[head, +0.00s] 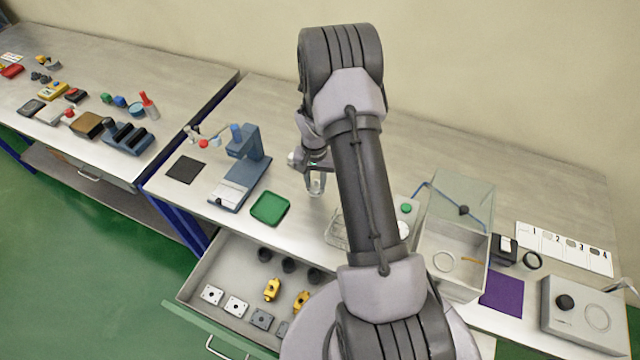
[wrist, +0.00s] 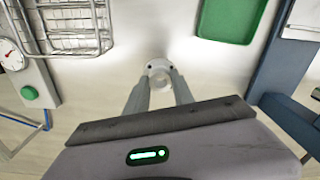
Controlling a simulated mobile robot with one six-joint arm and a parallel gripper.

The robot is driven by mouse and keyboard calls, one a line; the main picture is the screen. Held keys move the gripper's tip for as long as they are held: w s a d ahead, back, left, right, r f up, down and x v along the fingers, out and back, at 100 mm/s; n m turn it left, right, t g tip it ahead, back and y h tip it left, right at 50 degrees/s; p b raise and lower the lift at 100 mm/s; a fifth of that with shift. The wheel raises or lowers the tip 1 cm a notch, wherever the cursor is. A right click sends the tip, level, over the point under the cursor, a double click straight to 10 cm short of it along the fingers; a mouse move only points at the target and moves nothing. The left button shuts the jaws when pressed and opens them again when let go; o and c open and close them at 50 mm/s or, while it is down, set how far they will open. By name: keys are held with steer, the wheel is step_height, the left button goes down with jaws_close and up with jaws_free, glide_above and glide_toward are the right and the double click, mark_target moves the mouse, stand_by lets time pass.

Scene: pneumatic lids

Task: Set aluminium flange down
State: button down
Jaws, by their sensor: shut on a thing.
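My gripper (head: 316,190) is low over the worktop, to the right of a green tray. In the wrist view my gripper (wrist: 159,88) is shut on the aluminium flange (wrist: 157,65), a small pale round part with a hole, held between the fingertips. The flange is close to the bare table surface; I cannot tell whether it touches it. In the head view the flange is too small and too covered by my fingers to make out.
The green tray (head: 270,208) also shows in the wrist view (wrist: 232,20). A wire basket (wrist: 75,27) is on the other side. A blue press (head: 240,170) stands left of the tray. An open drawer (head: 205,270) holds plates and yellow fittings. A clear-lidded box (head: 455,240) stands right.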

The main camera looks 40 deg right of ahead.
steer(key=shift+d, duration=0.8)
steer(key=shift+d+f, duration=0.2)
steer(key=shift+f, duration=0.05)
steer(key=shift+f+b, duration=0.3)
steer(key=shift+f, duration=1.45)
steer(key=c, duration=1.1)
jaws_free()
